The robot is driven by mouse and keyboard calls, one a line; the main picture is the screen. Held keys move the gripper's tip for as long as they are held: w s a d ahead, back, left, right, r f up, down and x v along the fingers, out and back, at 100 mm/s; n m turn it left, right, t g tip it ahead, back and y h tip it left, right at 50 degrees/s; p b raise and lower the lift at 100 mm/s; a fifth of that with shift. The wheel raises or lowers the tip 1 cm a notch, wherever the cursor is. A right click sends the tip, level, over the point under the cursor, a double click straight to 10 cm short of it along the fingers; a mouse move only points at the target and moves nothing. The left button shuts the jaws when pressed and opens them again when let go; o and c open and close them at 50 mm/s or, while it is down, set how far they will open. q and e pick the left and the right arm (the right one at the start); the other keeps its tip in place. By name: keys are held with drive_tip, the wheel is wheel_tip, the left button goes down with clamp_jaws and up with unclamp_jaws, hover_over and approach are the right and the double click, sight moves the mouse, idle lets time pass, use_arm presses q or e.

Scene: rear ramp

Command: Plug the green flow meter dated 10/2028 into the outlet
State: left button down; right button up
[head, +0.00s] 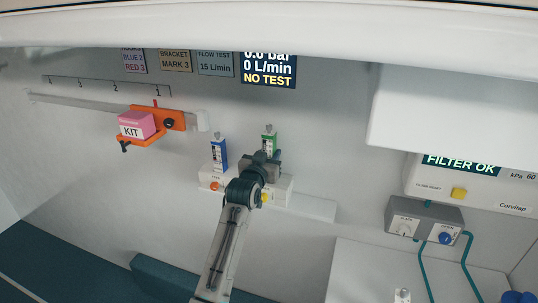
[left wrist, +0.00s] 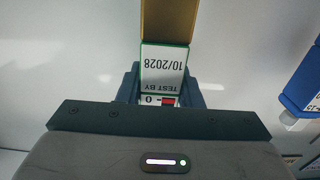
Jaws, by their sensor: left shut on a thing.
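The green flow meter (head: 269,139) stands upright above the right part of the white outlet block (head: 280,188). My left gripper (head: 263,158) is shut on it, and my arm hides its lower part. In the left wrist view the meter's label (left wrist: 163,68) reads TEST BY 10/2028, upside down, between the fingers of the left gripper (left wrist: 160,88). I cannot tell whether the meter is seated in an outlet. A blue flow meter (head: 219,152) stands to its left on the same block. My right gripper is not in view.
A wall display (head: 268,70) reads 0 L/min and NO TEST. An orange bracket (head: 173,119) with a pink KIT box (head: 137,124) sits on a rail at left. The wall between is clear.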

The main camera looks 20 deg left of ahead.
use_arm(q)
drive_tip(key=shift+f+b, duration=0.7)
drive_tip(key=shift+f, duration=0.6)
drive_tip(key=shift+f+b, duration=0.65)
drive_tip(key=shift+f, duration=0.55)
drive_tip(key=c, duration=0.9)
unclamp_jaws()
drive_tip(key=shift+s+f, duration=0.1)
drive_tip(key=shift+s+f, duration=0.1)
drive_tip(key=shift+s, duration=0.15)
drive_tip(key=s+b, duration=0.1)
drive_tip(key=s, duration=0.4)
drive_tip(key=s+b, duration=0.2)
drive_tip(key=s, duration=0.3)
drive_tip(key=shift+s+a+r, duration=0.1)
drive_tip(key=shift+a+r, duration=0.05)
drive_tip(key=shift+r, duration=0.05)
